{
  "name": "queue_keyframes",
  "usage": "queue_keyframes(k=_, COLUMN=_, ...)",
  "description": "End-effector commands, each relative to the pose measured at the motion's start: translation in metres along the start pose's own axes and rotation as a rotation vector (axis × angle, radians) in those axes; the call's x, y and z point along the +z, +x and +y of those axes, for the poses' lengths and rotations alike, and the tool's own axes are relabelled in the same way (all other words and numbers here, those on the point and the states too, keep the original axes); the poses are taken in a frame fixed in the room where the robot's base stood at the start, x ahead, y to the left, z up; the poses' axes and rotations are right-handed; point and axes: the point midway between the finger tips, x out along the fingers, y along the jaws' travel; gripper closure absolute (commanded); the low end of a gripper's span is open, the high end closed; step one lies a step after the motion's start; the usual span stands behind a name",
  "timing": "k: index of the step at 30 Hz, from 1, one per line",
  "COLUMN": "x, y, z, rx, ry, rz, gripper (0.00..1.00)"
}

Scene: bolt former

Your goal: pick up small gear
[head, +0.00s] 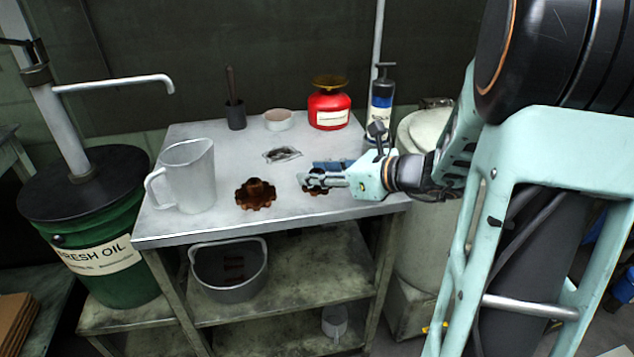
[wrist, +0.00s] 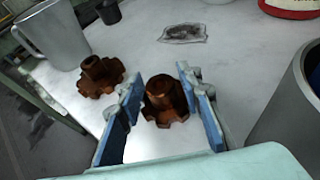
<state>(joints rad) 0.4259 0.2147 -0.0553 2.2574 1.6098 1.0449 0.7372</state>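The small gear (wrist: 165,101), brown with a raised hub, lies on the worktable between the two blue-padded fingers of my gripper (wrist: 160,82) in the wrist view. The fingers are apart, one on each side of it; whether either touches it I cannot tell. In the head view the small gear (head: 314,190) is mostly hidden behind my gripper (head: 318,180), which reaches in from the right, low over the table. A larger brown gear (head: 256,195) lies to the left; it also shows in the wrist view (wrist: 101,77).
The worktable (head: 220,225) also holds a clear pitcher (head: 190,178) at left. A dark cup (head: 235,115), pale bowl (head: 279,120), red can (head: 329,108) and pump bottle (head: 381,98) stand at the back.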

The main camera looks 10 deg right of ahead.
Motion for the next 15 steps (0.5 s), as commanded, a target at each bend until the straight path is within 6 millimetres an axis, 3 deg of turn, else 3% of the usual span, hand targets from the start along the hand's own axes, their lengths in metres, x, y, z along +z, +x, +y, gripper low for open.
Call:
queue_keyframes(k=1, x=0.0, y=-0.0002, z=0.0, rx=0.0, ry=0.0, rz=0.0, gripper=0.75)
queue_keyframes(k=8, x=0.0, y=-0.0003, z=0.0, rx=0.0, ry=0.0, rz=0.0, gripper=1.0)
queue_keyframes(k=15, x=0.0014, y=-0.0005, z=-0.0003, rx=0.0, ry=-0.002, rz=-0.003, gripper=1.0)
